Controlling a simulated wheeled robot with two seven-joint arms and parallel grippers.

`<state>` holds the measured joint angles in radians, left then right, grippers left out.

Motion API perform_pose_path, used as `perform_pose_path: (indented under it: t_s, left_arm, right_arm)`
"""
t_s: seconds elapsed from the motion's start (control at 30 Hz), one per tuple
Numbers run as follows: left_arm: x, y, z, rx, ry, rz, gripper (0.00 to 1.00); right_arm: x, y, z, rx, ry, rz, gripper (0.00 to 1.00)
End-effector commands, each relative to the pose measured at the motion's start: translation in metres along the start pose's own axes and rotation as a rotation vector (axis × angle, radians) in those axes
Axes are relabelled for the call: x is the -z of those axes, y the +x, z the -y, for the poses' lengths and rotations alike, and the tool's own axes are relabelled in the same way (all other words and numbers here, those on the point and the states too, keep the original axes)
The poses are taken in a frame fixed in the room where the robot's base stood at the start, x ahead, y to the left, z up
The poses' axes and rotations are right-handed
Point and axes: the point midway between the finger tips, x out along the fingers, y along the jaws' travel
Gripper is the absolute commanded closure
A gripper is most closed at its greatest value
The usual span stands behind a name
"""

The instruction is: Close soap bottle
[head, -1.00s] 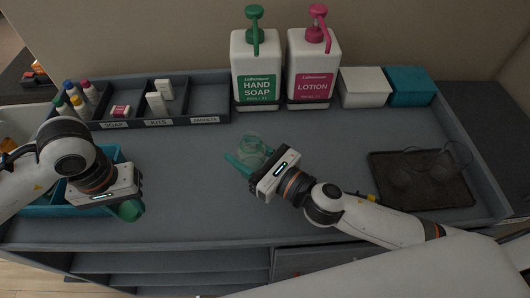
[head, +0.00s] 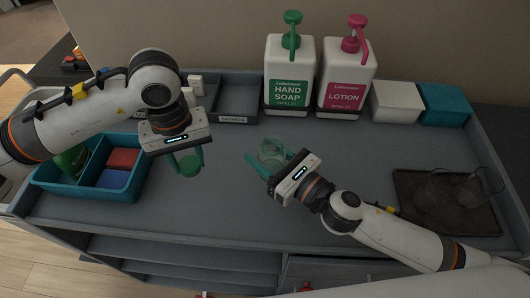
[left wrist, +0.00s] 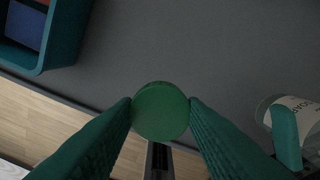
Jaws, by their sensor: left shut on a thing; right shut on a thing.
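My left gripper (head: 187,166) is shut on a round green cap (left wrist: 160,111), held above the counter in front of the compartment organizer. In the left wrist view the cap sits between the two teal fingertips. My right gripper (head: 268,164) is shut on a small clear soap bottle (head: 272,150) near the middle of the counter. The bottle also shows at the right edge of the left wrist view (left wrist: 292,108), with a white label and a teal finger in front of it. The cap is to the left of the bottle and apart from it.
A teal tray (head: 40,180) with a green bottle and red and blue items stands at left. A green hand soap dispenser (head: 289,75) and a pink lotion dispenser (head: 345,80) stand at the back. A dark tray (head: 420,220) with glasses lies at right.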

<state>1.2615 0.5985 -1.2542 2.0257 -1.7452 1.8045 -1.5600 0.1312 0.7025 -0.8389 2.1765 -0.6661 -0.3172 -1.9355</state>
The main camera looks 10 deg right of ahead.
Motion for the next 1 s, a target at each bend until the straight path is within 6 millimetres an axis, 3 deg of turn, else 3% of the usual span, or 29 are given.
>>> perform_pose_path:
  t_s: [0.03, 0.2, 0.4, 0.5, 0.7, 1.0]
  left_arm:
    - [-0.002, -0.014, 0.021, 0.002, -0.030, 0.008, 0.86]
    - [0.001, -0.052, 0.076, 0.003, -0.161, 0.007, 0.86]
    - [0.015, -0.091, 0.128, 0.001, -0.309, 0.005, 0.86]
    - [0.022, -0.104, 0.145, 0.001, -0.365, 0.003, 0.86]
    - [0.030, -0.116, 0.161, 0.000, -0.424, -0.001, 0.86]
    - [0.031, -0.117, 0.161, 0.000, -0.429, -0.002, 0.86]
  right_arm:
    - [0.000, 0.000, 0.000, 0.000, 0.000, 0.000, 0.93]
    - [0.000, 0.000, 0.000, 0.000, 0.000, 0.000, 0.93]
    - [0.000, 0.000, 0.000, 0.000, 0.000, -0.001, 0.93]
    - [0.000, 0.000, 0.000, 0.000, 0.000, 0.000, 0.93]
    - [0.000, 0.000, 0.000, 0.000, 0.000, -0.001, 0.93]
    - [0.000, 0.000, 0.000, 0.000, 0.000, -0.001, 0.93]
